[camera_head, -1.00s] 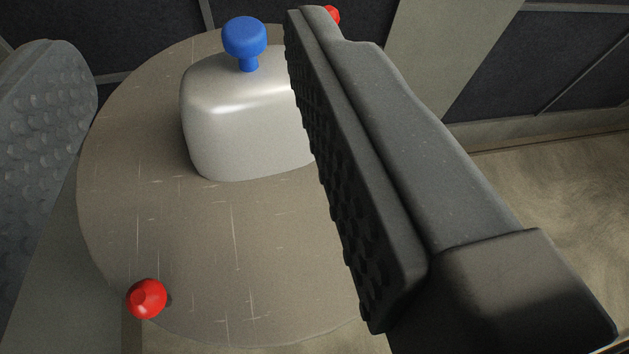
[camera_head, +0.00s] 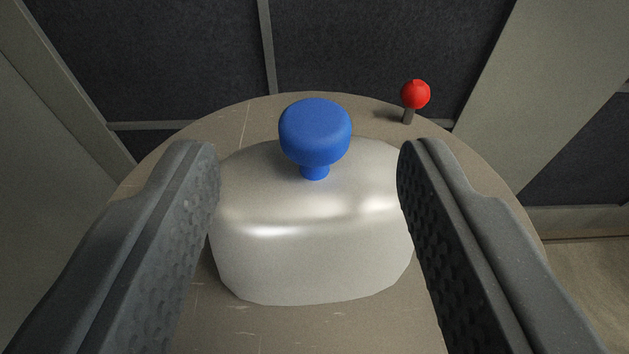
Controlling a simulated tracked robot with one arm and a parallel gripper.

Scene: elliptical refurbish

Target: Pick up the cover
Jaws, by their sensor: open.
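The cover (camera_head: 310,255) is a rounded silver-grey metal shape with a blue knob (camera_head: 315,130) on a short stem on top. It sits upright on a round scratched table (camera_head: 245,325). My gripper (camera_head: 310,160) is open, with one dark textured finger to the left of the cover and the other to its right. The fingers overlap the cover's side edges in the picture. I cannot tell whether they touch it. The blue knob lies midway between the fingertips. Nothing is held.
A red ball-topped peg (camera_head: 415,95) stands near the far right edge of the round table. Dark panels with grey frames (camera_head: 380,45) rise behind it. A tan floor strip (camera_head: 590,275) shows at the right.

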